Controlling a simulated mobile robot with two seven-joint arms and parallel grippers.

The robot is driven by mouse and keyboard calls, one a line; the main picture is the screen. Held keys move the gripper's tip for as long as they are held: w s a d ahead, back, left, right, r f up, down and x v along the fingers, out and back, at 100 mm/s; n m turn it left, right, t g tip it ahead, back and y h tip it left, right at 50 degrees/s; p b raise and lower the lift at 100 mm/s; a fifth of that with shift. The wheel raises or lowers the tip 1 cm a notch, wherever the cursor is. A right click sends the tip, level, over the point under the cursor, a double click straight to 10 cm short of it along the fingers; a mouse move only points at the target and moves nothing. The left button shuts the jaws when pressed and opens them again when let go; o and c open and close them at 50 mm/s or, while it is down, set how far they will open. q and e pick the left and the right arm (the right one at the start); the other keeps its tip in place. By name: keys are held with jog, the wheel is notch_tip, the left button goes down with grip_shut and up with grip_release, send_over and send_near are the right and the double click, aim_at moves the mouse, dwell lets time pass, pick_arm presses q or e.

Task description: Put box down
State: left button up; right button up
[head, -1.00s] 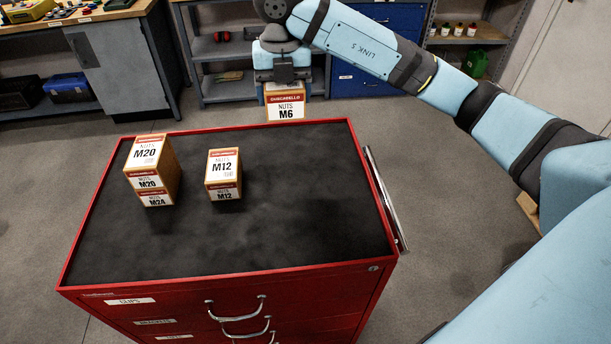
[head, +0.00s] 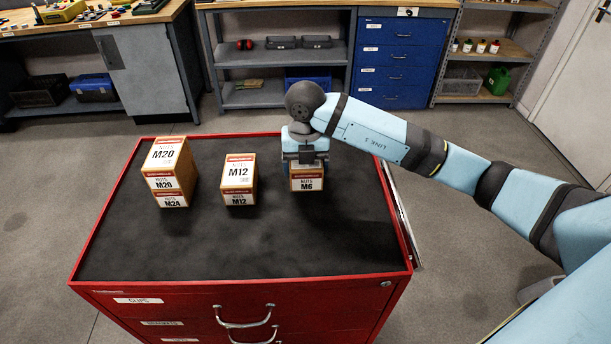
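The M6 nuts box (head: 307,184) is at the right of the row on the black top of the red drawer cabinet (head: 240,284). My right gripper (head: 305,164) is above it with its fingers down around the box, which looks held. The box is at or just above the mat; I cannot tell whether it touches. The M12 nuts box (head: 239,180) stands to its left, with a gap. The M20 nuts box (head: 167,164) sits on the M24 box (head: 172,200) further left. My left gripper is not in view.
The front half of the black top is bare. A raised red rim runs around it, and a silver side handle (head: 403,215) is at the right. A workbench, a shelf and blue drawers (head: 402,60) stand behind, across clear floor.

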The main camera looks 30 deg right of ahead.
notch_tip(320, 180, down, 4)
jog(key=shift+r, duration=0.25)
jog(key=shift+f, duration=0.2)
jog(key=o, duration=1.2)
jog(key=shift+r, duration=0.1)
jog(key=shift+r, duration=0.25)
notch_tip(320, 180, up, 12)
jog(key=shift+f+b, duration=0.25)
jog(key=shift+b, duration=0.05)
